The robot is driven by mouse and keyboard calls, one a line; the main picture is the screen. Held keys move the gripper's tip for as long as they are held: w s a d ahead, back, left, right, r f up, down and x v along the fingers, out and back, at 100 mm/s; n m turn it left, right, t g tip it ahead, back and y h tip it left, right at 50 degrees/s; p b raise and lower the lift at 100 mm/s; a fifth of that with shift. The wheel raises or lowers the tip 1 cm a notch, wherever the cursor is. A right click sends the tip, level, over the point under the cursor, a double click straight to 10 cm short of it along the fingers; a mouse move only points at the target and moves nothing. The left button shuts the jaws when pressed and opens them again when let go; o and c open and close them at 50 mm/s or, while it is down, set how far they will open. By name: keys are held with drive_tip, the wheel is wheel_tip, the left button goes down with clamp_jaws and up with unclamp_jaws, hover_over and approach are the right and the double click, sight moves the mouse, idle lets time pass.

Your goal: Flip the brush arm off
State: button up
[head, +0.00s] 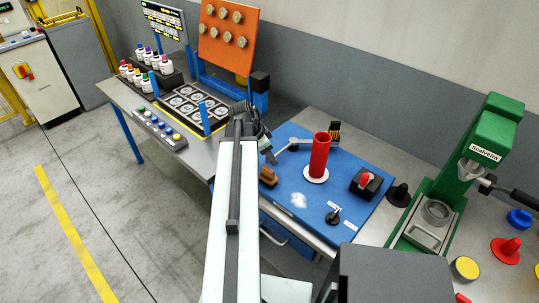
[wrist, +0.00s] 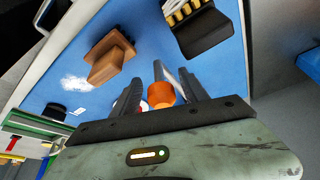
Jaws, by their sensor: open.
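The brush arm (head: 306,142) is a thin grey bar with a black, yellow-striped brush head (head: 335,130) beside the upright red bobbin (head: 320,155). The bobbin stands on a white disc on the blue mat. My gripper (head: 268,154) is left of the bobbin, near the bar's left end; my arm partly hides it. In the wrist view, its dark fingers (wrist: 187,90) are spread apart. An orange-red cylinder end, probably the bobbin, and a grey bar show between them. The striped brush head (wrist: 192,20) is beyond the fingers. I cannot tell whether a finger touches the bar.
A brown block (head: 268,175), white fluff (head: 299,200), a black box with a red knob (head: 366,182) and a small black lever (head: 334,215) are on the blue mat (head: 290,187). A green press (head: 490,135) stands at right. A bottle rack and button panel are at left.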

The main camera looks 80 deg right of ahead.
drive_tip(key=p+v, duration=0.4)
drive_tip(key=v, duration=0.1)
drive_tip(key=shift+r, duration=0.45)
drive_tip(key=shift+w+a+r+p, duration=0.15)
drive_tip(key=shift+w+r+p, duration=0.1)
drive_tip(key=shift+p, duration=0.2)
